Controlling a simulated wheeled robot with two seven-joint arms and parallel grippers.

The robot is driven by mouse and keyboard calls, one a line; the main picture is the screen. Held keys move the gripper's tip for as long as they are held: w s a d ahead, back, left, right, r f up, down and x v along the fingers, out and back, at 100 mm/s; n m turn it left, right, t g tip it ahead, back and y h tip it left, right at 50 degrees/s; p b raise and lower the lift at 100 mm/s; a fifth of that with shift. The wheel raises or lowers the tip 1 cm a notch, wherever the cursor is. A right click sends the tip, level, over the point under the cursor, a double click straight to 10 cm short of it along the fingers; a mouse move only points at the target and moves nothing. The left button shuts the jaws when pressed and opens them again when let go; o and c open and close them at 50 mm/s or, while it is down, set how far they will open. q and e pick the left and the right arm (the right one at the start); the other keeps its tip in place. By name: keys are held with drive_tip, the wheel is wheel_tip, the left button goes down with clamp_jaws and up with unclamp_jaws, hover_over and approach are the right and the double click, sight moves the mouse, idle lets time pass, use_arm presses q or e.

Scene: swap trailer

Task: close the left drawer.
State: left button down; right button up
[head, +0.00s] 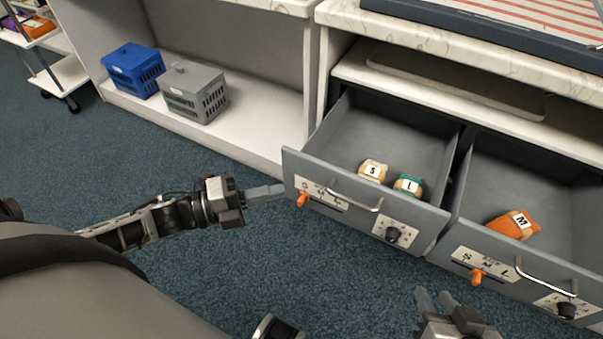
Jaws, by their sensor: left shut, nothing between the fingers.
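The left drawer (307,178) is pulled open from the counter. Its grey front carries a bar handle (354,197), an orange slider and a dark knob. Two small labelled bags (373,170) lie inside it. My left gripper (281,189) is shut and empty, with its fingertips at the left end of the drawer front; I cannot tell whether they touch it. My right gripper (434,297) is low in the picture, below and in front of the drawers; its fingers look parted.
The right drawer (515,262) is also open, with an orange bag (513,225) labelled M. A blue crate (133,70) and a grey crate (193,92) stand on the low shelf (255,120). The carpet in front is clear.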

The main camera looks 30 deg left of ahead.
sight(320, 169)
use_arm(q)
drive_tip(key=w+d, duration=0.1)
drive_tip(key=w, duration=0.1)
drive_tip(key=w+d, duration=0.1)
drive_tip(key=w, duration=0.1)
drive_tip(key=w+d+b, duration=0.1)
drive_tip(key=w, duration=0.1)
drive_tip(key=shift+w, duration=0.35)
use_arm(e)
drive_tip(key=shift+a+f+g, duration=0.25)
drive_tip(key=shift+f+g, duration=0.05)
drive_tip(key=shift+f, duration=0.85)
use_arm(q)
drive_tip(key=shift+w, duration=0.15)
use_arm(e)
drive_tip(key=shift+w+r, duration=0.1)
drive_tip(key=shift+w, duration=0.1)
